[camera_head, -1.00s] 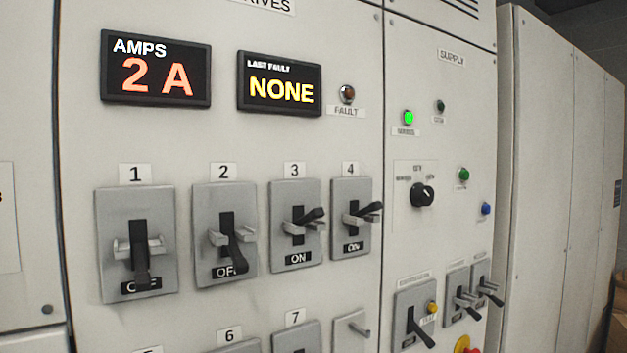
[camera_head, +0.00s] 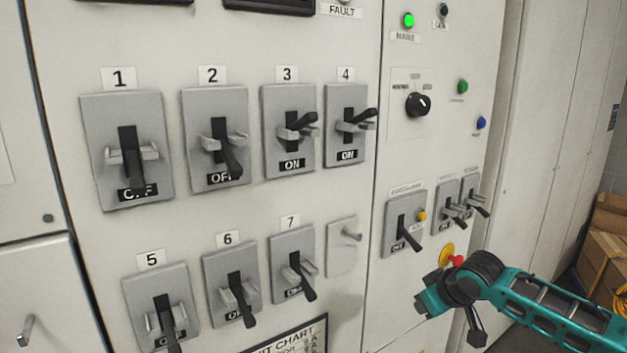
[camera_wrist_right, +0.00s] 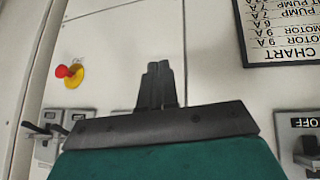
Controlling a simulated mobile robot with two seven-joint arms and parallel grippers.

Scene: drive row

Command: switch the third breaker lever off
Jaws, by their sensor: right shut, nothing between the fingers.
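The third breaker (camera_head: 274,152) is a grey plate under a "3" label in the head view. Its black lever (camera_head: 305,120) points up and outward, and its window reads ON. My right gripper (camera_head: 419,304) is at the lower right, well below and to the right of the third breaker, apart from it. In the right wrist view its two dark fingers (camera_wrist_right: 160,85) are together with nothing between them. The third breaker is not in the wrist view. My left gripper is not in view.
Breaker 4 (camera_head: 333,154) reads ON beside it; breakers 1 (camera_head: 98,130) and 2 (camera_head: 193,165) read OFF. Breakers 5, 6 and 7 (camera_head: 281,255) sit below. A red emergency button (camera_head: 457,261) on yellow is close to my right gripper. Cardboard boxes (camera_head: 606,245) stand far right.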

